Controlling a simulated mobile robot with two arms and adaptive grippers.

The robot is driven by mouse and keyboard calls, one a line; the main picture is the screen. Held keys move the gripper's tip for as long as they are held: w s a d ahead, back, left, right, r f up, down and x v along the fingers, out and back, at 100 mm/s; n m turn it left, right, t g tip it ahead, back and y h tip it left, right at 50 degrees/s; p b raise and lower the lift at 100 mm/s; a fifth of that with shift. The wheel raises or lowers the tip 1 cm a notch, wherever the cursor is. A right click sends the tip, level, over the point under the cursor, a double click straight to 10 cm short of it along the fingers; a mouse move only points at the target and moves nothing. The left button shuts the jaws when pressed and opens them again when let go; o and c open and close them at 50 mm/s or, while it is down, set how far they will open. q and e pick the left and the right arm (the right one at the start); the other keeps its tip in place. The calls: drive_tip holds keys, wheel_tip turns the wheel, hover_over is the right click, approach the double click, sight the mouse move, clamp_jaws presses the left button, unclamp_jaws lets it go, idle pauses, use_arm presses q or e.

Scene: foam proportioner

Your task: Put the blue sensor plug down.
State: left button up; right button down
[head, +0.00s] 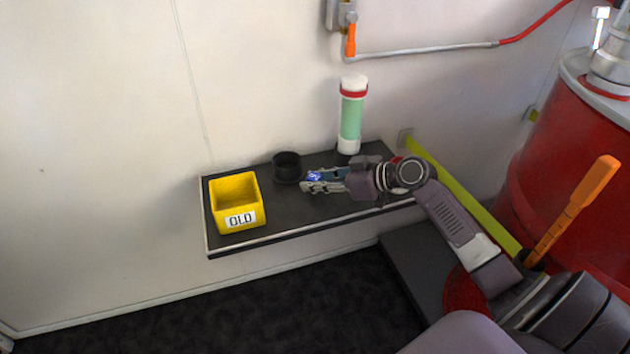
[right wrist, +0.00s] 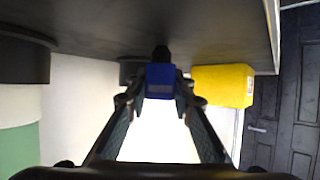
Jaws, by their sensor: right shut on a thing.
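The blue sensor plug (head: 314,176) is between the fingertips of my right gripper (head: 308,181), over the dark shelf (head: 262,228). In the right wrist view the plug (right wrist: 160,78) shows as a blue block with a black tip, and the gripper (right wrist: 160,88) is shut on it. The black tip is near the shelf surface (right wrist: 165,22); I cannot tell whether it touches. My left gripper is not in view.
A yellow bin (head: 238,216) labelled OLD stands at the shelf's left end. A black cup (head: 287,167) stands behind, left of the gripper. A green and white cylinder (head: 351,116) stands at the back. Bare shelf lies between bin and gripper.

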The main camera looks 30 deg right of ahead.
drive_tip(key=c, duration=1.7)
unclamp_jaws()
drive_tip(key=shift+f, duration=0.1)
drive_tip(key=shift+o, duration=0.2)
